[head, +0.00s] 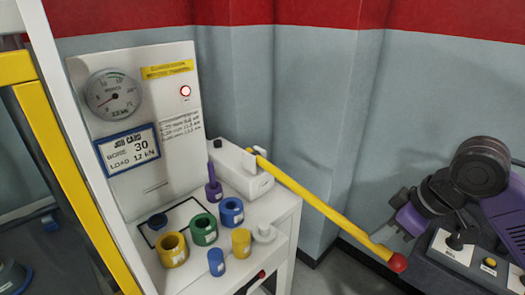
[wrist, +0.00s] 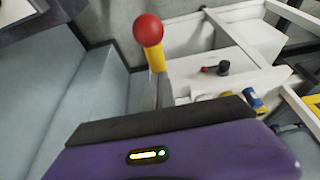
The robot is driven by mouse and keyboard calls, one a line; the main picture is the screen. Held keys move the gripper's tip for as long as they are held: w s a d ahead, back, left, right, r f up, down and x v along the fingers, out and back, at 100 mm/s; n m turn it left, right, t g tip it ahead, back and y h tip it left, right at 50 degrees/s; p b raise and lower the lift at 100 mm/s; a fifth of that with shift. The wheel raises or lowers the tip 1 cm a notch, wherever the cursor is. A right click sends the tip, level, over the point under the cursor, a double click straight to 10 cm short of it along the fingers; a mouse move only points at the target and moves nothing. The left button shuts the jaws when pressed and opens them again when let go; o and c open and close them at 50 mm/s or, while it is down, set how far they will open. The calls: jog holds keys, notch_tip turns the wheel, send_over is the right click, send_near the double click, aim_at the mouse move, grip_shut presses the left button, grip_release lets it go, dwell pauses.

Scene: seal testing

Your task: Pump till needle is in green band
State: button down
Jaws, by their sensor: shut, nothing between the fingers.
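The yellow pump lever (head: 320,210) slopes from the white pump block (head: 240,178) down to a red ball (head: 397,263) at its right end. The round gauge (head: 113,95) is on the upright panel. Its needle seems to point to the lower left, away from a small green mark near the top of the dial; fine detail is too small to read. My gripper (head: 388,236) is shut and empty, just above the lever near the ball.
Yellow (head: 173,250), green (head: 204,230) and blue (head: 231,211) cylinders stand on the white bench top, with smaller parts beside them. A job card (head: 128,148) reads bore 30, load 12 kN. A yellow-framed structure (head: 50,150) stands at left. Grey wall lies behind the lever.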

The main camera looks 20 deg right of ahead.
notch_tip(320, 180, up, 13)
jog(key=p, duration=1.1)
jog(key=shift+w+r, duration=0.15)
jog(key=shift+w, duration=0.15)
jog(key=shift+a, duration=0.1)
jog(key=f+b, duration=0.3)
jog(key=f, duration=0.1)
jog(key=f+b, duration=0.4)
jog(key=f, duration=0.1)
jog(key=f+b, duration=0.4)
jog(key=shift+s+f, duration=0.25)
jog(key=shift+f, duration=0.05)
jog(key=shift+r, duration=0.15)
notch_tip(320, 180, up, 13)
jog(key=p, duration=1.3)
jog(key=shift+w+r, duration=0.15)
jog(key=shift+w, duration=0.1)
